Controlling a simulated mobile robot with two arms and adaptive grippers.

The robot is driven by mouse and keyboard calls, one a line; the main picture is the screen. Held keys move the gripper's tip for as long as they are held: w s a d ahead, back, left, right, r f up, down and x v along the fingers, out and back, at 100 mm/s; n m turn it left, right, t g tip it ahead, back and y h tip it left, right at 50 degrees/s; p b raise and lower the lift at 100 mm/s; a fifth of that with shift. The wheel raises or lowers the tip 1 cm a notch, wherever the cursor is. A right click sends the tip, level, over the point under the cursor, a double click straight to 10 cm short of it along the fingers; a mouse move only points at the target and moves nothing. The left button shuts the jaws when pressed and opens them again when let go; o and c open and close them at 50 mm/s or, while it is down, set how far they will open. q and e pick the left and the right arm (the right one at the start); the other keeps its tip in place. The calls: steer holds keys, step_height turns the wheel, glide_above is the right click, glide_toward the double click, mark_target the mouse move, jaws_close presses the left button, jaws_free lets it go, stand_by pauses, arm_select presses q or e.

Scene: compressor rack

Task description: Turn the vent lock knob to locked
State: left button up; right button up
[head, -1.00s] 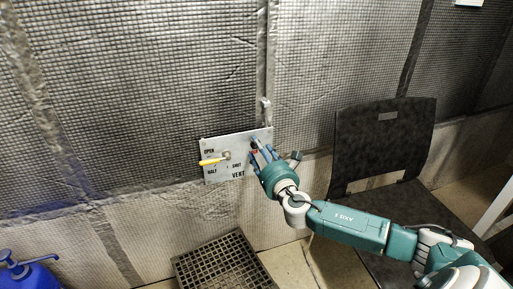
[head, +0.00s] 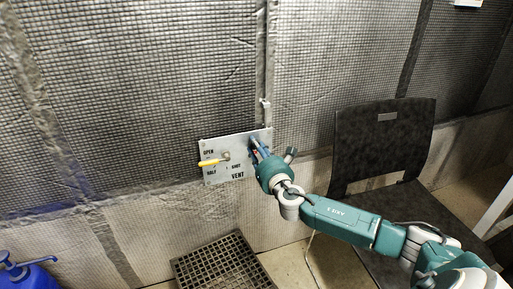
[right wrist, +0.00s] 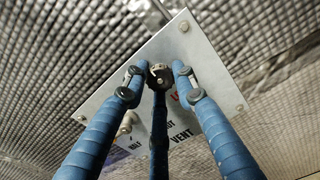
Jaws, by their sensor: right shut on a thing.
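The vent panel (head: 221,176) is a light metal plate on the quilted wall, marked OPEN, HALF, SHUT and VENT. The dark vent lock knob (right wrist: 160,72) sits between my right gripper's blue fingers in the right wrist view. My right gripper (head: 258,147) is at the plate's right part and is shut on the knob; it also shows in the right wrist view (right wrist: 158,80). Red lettering beside the knob is partly covered by a finger, and the knob's setting cannot be read. My left gripper is not in view.
A yellow-handled lever (head: 210,162) sticks out at the plate's left. A dark chair (head: 382,145) stands close behind my right arm. A black grate (head: 222,265) lies on the floor below. A blue container (head: 30,278) with a pump is at lower left.

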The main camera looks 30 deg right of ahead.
steer(key=shift+d+r+m, duration=0.1)
steer(key=shift+r+m, duration=0.05)
steer(key=shift+m, duration=0.15)
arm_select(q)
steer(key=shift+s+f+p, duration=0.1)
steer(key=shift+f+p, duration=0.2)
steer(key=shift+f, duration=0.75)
arm_select(e)
steer(key=shift+d+m, duration=0.2)
steer(key=shift+m, duration=8.5)
